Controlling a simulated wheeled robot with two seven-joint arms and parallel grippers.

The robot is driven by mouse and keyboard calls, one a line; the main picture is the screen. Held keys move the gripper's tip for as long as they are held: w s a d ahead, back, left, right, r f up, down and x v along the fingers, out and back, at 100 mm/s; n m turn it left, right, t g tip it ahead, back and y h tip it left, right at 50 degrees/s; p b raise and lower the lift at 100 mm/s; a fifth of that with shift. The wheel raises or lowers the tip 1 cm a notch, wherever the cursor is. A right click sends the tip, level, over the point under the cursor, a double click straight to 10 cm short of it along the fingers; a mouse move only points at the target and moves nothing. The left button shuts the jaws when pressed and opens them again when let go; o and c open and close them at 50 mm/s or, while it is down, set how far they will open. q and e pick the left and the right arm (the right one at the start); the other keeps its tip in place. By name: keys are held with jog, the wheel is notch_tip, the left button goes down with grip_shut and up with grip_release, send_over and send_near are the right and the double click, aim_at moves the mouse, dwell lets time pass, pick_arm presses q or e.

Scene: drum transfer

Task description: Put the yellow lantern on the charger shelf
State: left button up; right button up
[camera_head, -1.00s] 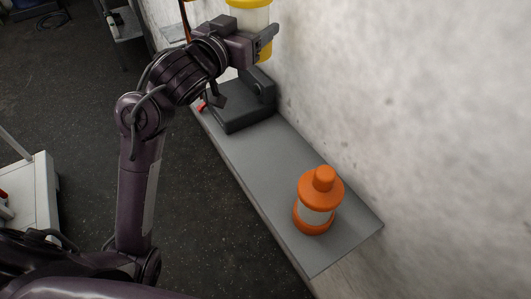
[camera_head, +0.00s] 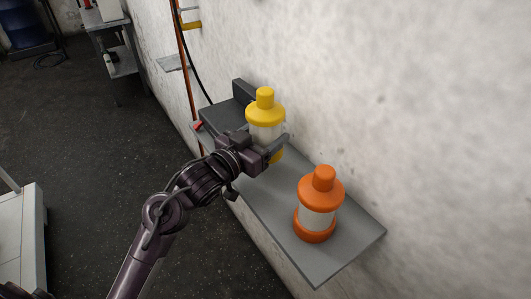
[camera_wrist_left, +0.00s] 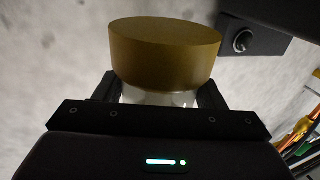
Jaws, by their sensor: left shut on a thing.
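The yellow lantern (camera_head: 265,114) has a yellow cap and base and a pale clear middle. My left gripper (camera_head: 274,151) is shut around its middle and holds it upright over the grey shelf (camera_head: 262,196). The gripper hides part of its base, and I cannot tell whether the base touches the shelf. In the left wrist view the yellow end (camera_wrist_left: 165,52) of the lantern shows above the gripper fingers (camera_wrist_left: 160,98). My right gripper is not in view.
An orange lantern (camera_head: 318,206) stands on the near end of the shelf. A dark charger box (camera_head: 222,117) is at the far end, close behind the yellow lantern. A wall (camera_head: 420,120) runs along the right side. Bare shelf lies between the lanterns.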

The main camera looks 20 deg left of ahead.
pick_arm(q)
jog(key=shift+f, duration=0.65)
notch_tip(320, 180, down, 3)
jog(key=shift+f, duration=0.35)
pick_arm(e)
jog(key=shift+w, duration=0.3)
pick_arm(q)
jog(key=shift+f, duration=0.15)
jog(key=o, duration=1.2)
jog(key=shift+f, duration=0.1)
jog(key=shift+o, duration=0.2)
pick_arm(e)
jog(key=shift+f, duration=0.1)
